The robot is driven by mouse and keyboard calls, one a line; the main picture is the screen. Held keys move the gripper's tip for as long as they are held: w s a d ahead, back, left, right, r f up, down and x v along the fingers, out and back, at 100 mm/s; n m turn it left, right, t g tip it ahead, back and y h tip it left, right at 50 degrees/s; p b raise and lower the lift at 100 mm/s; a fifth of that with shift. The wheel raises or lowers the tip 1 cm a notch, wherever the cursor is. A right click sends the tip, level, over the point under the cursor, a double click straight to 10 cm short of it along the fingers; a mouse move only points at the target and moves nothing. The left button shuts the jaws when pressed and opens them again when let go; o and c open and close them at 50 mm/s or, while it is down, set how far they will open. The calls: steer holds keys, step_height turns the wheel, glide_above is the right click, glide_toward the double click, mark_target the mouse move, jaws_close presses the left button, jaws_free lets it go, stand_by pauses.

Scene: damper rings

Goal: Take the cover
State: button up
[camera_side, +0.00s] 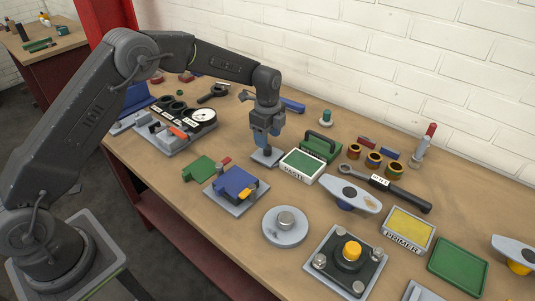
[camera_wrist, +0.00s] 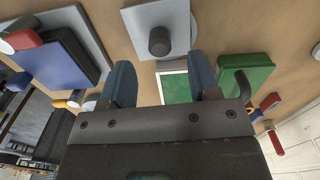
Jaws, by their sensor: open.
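No part is labelled as the cover, so I cannot be sure which thing it is. A grey plate with a dark round knob (camera_wrist: 160,42) shows at the top of the wrist view, beyond my fingertips. My gripper (camera_side: 265,149) points down above the bench, behind the disc and left of the PASTE tray (camera_side: 301,168). In the wrist view its two blue fingers (camera_wrist: 162,75) are apart, with nothing held between them.
A blue block on a grey base (camera_side: 237,187) stands left of the disc. A green handled box (camera_side: 320,147) stands behind the PASTE tray. A black square fixture with a yellow cap (camera_side: 350,252) stands front right. Coloured rings (camera_side: 374,160), a wrench (camera_side: 385,184) and a PRIMER tray (camera_side: 408,230) lie right.

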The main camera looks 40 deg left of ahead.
mark_target(267, 151)
step_height(267, 151, down, 5)
steer(key=shift+r, duration=0.15)
steer(key=shift+c, duration=0.2)
steer(key=shift+r, duration=0.1)
jaws_close()
